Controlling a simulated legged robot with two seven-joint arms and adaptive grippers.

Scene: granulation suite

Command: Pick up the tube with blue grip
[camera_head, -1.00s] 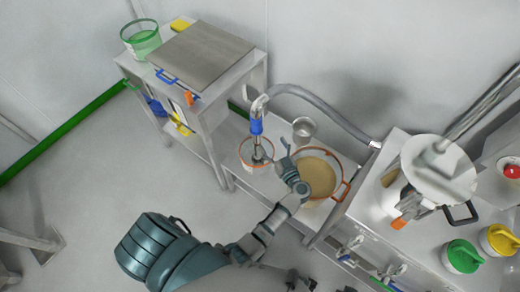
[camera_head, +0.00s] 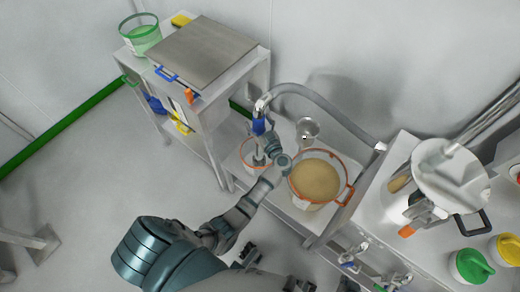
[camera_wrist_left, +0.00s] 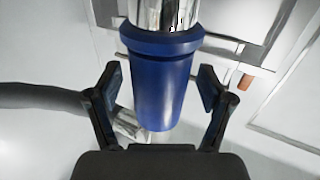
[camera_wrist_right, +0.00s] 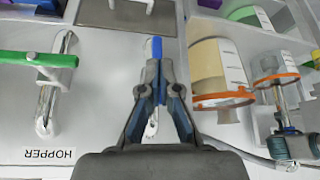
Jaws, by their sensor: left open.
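The tube's blue grip (camera_head: 258,126) hangs upright at the end of a grey hose, above a small orange-rimmed bucket (camera_head: 251,153). My left gripper (camera_head: 266,145) is at the grip. In the left wrist view, the blue grip (camera_wrist_left: 163,85) stands between the two open fingers of my left gripper (camera_wrist_left: 157,80), with visible gaps on both sides. A shiny metal pipe (camera_wrist_left: 166,14) joins the grip's upper end. My right gripper (camera_wrist_right: 157,85) shows in the right wrist view with its fingers together.
A larger orange-rimmed bucket of tan powder (camera_head: 317,180) stands right of the grip, with a metal cup (camera_head: 307,129) behind it. A cabinet (camera_head: 203,58) stands left. A steel table with a lidded vessel (camera_head: 450,172) and a green-lidded jar (camera_head: 472,266) is at right.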

